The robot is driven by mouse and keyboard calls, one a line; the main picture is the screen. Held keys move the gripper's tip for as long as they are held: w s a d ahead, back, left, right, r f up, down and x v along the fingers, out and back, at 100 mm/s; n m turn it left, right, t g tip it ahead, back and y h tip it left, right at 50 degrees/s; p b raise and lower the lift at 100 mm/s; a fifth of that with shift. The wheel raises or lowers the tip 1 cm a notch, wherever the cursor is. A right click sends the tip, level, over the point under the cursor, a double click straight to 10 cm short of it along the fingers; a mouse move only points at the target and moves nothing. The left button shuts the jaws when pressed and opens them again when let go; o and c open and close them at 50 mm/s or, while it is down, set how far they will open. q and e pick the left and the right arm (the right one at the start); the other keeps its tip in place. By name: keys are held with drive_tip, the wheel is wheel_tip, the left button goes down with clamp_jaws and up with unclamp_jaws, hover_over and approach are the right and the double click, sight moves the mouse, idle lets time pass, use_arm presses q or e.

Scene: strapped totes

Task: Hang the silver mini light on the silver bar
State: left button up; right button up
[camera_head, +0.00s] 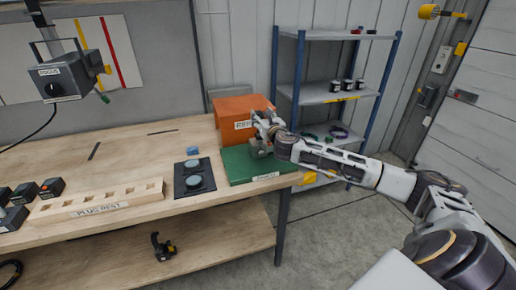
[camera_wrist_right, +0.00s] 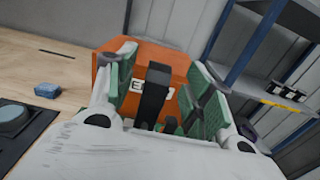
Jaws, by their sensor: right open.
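My right gripper (camera_head: 264,132) is over the green mat (camera_head: 236,163) at the right end of the bench, in front of an orange box (camera_head: 233,106). It is open. In the right wrist view, a black upright piece (camera_wrist_right: 155,92) stands between the green-padded fingers of the right gripper (camera_wrist_right: 160,72); I cannot tell whether it belongs to the silver mini light. The light itself is not clearly seen. A dark grey bar (camera_head: 38,14) comes down at the top left, above a dark box (camera_head: 63,79) marked FOCUS. I cannot tell whether this is the silver bar. My left gripper is not in view.
A wooden rack (camera_head: 90,204) with square holes and several small black blocks sit at the front left of the bench. A shelf unit (camera_head: 322,94) stands behind. A black clamp (camera_head: 162,247) lies below.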

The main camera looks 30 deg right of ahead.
sight(259, 114)
drive_tip(key=shift+w+d, duration=0.15)
drive_tip(key=shift+w, duration=0.3)
drive_tip(key=shift+w+d+f, duration=0.15)
drive_tip(key=shift+w, duration=0.5)
drive_tip(key=shift+p+x, duration=0.35)
drive_tip(key=shift+x, duration=0.65)
drive_tip(key=shift+w+d+f, duration=0.1)
drive_tip(key=shift+w+d, duration=0.05)
drive_tip(key=shift+w, duration=0.2)
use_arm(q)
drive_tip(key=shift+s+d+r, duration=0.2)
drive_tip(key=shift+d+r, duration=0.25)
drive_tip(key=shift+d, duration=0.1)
use_arm(e)
clamp_jaws()
